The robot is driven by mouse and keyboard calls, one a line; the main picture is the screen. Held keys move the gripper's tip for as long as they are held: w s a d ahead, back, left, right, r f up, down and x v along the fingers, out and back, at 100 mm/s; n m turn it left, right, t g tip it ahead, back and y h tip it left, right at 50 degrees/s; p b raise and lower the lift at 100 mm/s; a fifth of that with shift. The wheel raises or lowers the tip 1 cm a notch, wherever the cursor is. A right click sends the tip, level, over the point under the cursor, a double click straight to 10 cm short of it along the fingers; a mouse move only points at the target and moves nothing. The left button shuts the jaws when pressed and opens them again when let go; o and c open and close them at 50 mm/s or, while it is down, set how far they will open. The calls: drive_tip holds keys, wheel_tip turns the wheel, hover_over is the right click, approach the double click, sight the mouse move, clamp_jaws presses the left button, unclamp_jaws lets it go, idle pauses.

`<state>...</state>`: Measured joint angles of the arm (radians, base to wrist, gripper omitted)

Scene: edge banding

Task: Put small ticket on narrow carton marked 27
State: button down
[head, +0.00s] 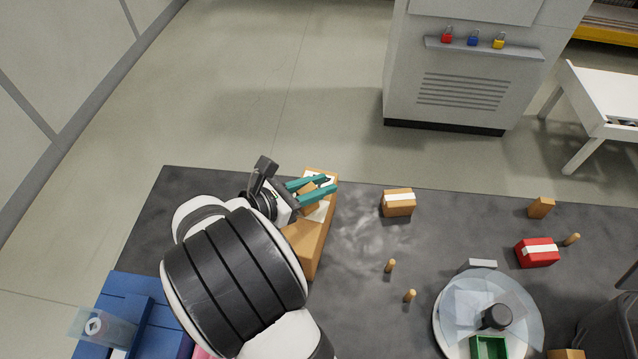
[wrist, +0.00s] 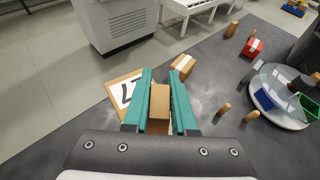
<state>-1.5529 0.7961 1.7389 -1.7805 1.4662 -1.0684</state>
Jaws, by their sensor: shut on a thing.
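A long narrow tan carton (head: 311,248) lies on the dark table, partly behind my arm in the head view. White paper shows on its top, and the wrist view shows a white label with dark figures (wrist: 123,92), which look like 27, on the carton's far end. My gripper (head: 330,183) is over that far end, its teal fingers shut on a small tan block (wrist: 160,103). I cannot tell whether the block touches the carton. A small ticket cannot be made out clearly; the block and fingers hide what lies under them.
A small tan box with a white band (head: 398,203) stands to the right. Wooden pegs (head: 390,266), a red box (head: 537,253) and a round clear-topped tray (head: 440,325) are farther right. Blue bins (head: 130,300) are at lower left. The table between carton and pegs is clear.

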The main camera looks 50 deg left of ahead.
drive_tip(key=shift+f, duration=0.15)
drive_tip(key=c, duration=0.7)
unclamp_jaws()
